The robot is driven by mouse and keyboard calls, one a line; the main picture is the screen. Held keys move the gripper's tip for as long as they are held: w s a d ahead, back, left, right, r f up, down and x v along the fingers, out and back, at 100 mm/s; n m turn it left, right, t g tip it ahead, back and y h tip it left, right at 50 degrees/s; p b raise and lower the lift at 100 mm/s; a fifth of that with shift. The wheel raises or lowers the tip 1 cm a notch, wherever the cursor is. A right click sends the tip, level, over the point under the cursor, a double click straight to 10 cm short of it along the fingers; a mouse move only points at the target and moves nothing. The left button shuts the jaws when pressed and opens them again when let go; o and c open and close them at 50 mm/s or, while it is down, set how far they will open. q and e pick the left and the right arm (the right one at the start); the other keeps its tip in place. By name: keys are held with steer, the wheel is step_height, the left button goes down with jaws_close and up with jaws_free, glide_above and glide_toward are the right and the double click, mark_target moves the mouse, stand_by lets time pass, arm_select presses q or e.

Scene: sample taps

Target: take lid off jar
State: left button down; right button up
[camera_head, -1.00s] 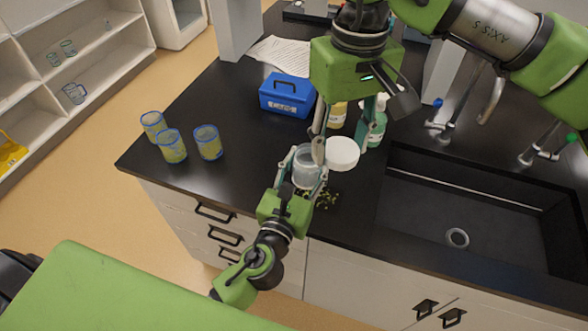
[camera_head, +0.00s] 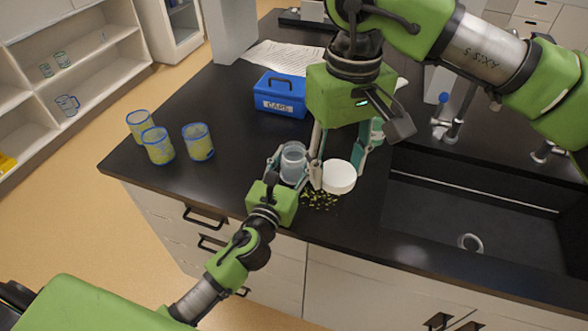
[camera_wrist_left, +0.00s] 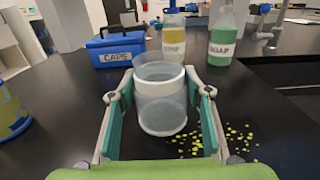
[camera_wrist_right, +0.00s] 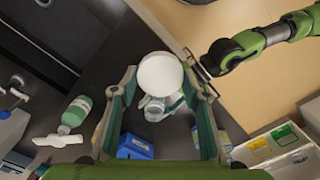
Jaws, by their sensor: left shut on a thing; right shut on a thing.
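A clear jar (camera_head: 293,163) with a white band stands upright near the counter's front edge. It shows uncapped in the left wrist view (camera_wrist_left: 160,115). My left gripper (camera_head: 288,172) is shut around the jar's sides, one finger on each side. A round white lid (camera_head: 339,177) is held by my right gripper (camera_head: 332,172), which reaches down from above. The lid is apart from the jar, to its right in the head view. In the right wrist view the lid (camera_wrist_right: 160,74) sits between the fingertips, with the jar (camera_wrist_right: 156,108) partly hidden beyond it.
Small green-yellow bits (camera_head: 320,200) lie scattered right of the jar. A blue CAPS box (camera_head: 281,95) stands behind it. Several blue-rimmed cups (camera_head: 158,146) stand at the left. A SOAP bottle (camera_wrist_left: 222,38) stands behind. A sink (camera_head: 470,215) lies to the right.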

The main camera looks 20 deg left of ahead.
arm_select(q)
steer(key=shift+f, duration=0.6)
steer(key=shift+f+b, duration=0.15)
steer(key=shift+b, duration=0.15)
steer(key=c, duration=1.1)
jaws_free()
